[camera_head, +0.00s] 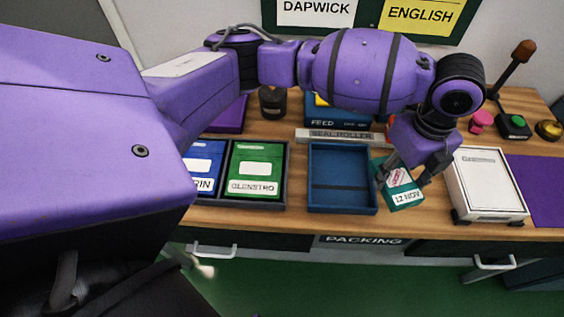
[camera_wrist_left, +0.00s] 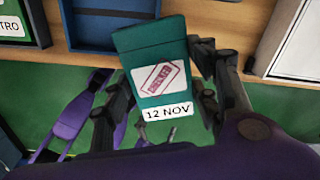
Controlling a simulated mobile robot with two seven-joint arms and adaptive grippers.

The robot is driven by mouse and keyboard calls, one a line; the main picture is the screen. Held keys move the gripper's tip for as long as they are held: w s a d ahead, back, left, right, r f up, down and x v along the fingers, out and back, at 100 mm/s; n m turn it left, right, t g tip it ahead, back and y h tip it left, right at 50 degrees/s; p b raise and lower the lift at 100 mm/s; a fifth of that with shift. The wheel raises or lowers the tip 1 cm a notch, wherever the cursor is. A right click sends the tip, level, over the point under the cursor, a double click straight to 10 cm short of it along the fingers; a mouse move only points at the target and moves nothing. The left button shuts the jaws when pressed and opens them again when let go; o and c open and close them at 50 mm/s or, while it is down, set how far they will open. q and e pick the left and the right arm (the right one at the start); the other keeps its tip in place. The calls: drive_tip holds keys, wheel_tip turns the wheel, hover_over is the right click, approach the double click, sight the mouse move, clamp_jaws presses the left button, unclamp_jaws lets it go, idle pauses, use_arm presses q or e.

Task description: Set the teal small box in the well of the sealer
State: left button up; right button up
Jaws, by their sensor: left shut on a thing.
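The teal small box (camera_head: 399,187) has a white label reading 12 NOV and a red stamp. My left gripper (camera_head: 404,177) is shut on it, with a finger on each side. In the left wrist view the teal box (camera_wrist_left: 155,70) sits tilted slightly between the fingers (camera_wrist_left: 162,85). The sealer's well looks to be the open blue tray (camera_head: 341,207) in front of the SEAL ROLLER bar (camera_head: 340,136); it is empty. The box is just right of the well, near its right wall; its height above the table is hard to tell. My right gripper is not in view.
Left of the well, a dark tray (camera_head: 287,170) holds a green box (camera_head: 256,168) and a blue box (camera_head: 204,165). A white case (camera_head: 487,184) stands close on the right. A purple mat (camera_head: 540,190) and several buttons lie beyond it.

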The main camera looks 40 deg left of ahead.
use_arm(q)
drive_tip(key=d+m, duration=0.1)
drive_tip(key=w+r+m, duration=0.1)
drive_tip(key=m, duration=0.1)
drive_tip(key=shift+d+r+m, duration=0.2)
drive_tip(key=shift+d+m, duration=0.1)
drive_tip(key=shift+d, duration=0.1)
drive_tip(key=a+f, duration=0.3)
drive_tip(key=a, duration=0.1)
drive_tip(key=a+f, duration=0.2)
drive_tip(key=a, duration=0.2)
drive_tip(key=a+f, duration=0.3)
drive_tip(key=a, duration=0.1)
drive_tip(key=shift+w+a+f+p, duration=0.2)
drive_tip(key=shift+a+f+p, duration=0.1)
drive_tip(key=shift+a+f, duration=0.4)
drive_tip(key=shift+w+a+f, duration=0.1)
drive_tip(key=shift+a+f, duration=0.1)
drive_tip(key=shift+f, duration=1.5)
drive_tip(key=shift+f, duration=0.1)
drive_tip(key=o, duration=1.2)
